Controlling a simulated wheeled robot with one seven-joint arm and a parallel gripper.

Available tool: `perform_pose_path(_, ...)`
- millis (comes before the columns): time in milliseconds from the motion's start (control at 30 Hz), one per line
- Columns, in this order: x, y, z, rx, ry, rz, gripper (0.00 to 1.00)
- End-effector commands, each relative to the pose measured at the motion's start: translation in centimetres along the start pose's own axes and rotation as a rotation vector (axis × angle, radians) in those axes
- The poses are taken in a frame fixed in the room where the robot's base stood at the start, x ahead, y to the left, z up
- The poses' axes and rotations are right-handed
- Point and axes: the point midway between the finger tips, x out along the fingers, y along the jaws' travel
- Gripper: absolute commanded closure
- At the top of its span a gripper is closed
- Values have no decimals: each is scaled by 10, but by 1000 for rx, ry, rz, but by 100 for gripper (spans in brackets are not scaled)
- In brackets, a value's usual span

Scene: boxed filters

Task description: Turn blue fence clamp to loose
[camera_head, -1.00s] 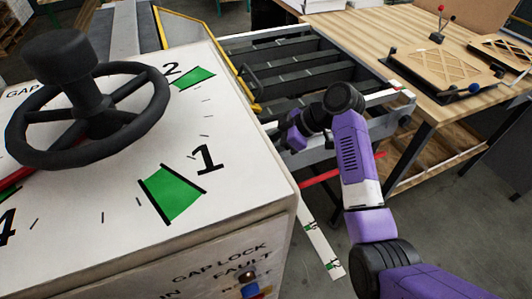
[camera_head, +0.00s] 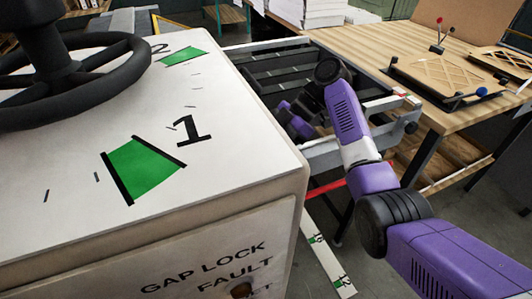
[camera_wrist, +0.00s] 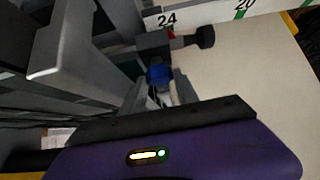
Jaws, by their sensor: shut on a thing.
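The blue fence clamp (camera_wrist: 159,74) is a small blue knob near the middle of the wrist view, just below a dark block on the white scale rail. My gripper (camera_wrist: 163,92) reaches up to it from below and is shut on it. The purple gripper housing fills the bottom of that view and hides part of the fingers. Whether the clamp is tight or loose cannot be told. In the head view, my purple arm reaches down beside the conveyor; the clamp and my fingertips are hidden there.
A white scale rail (camera_wrist: 225,15) marked 24 and 20 runs across the wrist view's top. In the head view, a large white cabinet (camera_head: 235,160) with a black handwheel (camera_head: 75,85) stands left of my arm. A wooden table (camera_head: 450,105) with fixtures is at right.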

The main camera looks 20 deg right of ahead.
Motion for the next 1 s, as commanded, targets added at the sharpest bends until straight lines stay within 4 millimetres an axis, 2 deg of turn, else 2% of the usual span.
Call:
perform_pose_path(367, 1, 0, 1, -1, -1, -4, 100)
perform_pose_path(400, 1, 0, 1, -1, -1, -4, 56)
perform_pose_path(467, 1, 0, 1, -1, -1, -3, 44)
perform_pose_path(500, 1, 0, 1, -1, -1, -3, 42)
perform_pose_path(1000, 0, 1, 0, -2, 0, 1, 42)
